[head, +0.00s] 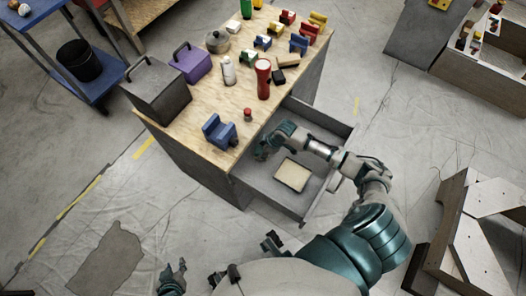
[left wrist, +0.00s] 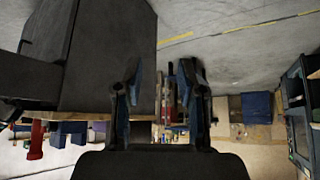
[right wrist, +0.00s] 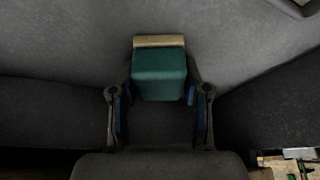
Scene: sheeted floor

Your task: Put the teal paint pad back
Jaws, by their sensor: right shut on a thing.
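The teal paint pad (right wrist: 160,75) shows in the right wrist view as a teal block with a cream strip along its far edge. My right gripper (right wrist: 160,105) is shut on it, with a finger at either side. In the head view my right gripper (head: 262,153) is down inside the open grey drawer (head: 325,123), near its left side; the pad is not clearly seen there. My left gripper (head: 172,278) is low at the bottom left of the head view, away from the table. The left wrist view shows its fingers (left wrist: 160,80) apart and empty.
A cream square (head: 292,175) lies on the drawer floor beside my right gripper. The wooden tabletop (head: 190,125) above holds a blue block (head: 219,131), a red torch (head: 263,78), a white bottle (head: 229,71), a grey box (head: 156,90) and several coloured blocks.

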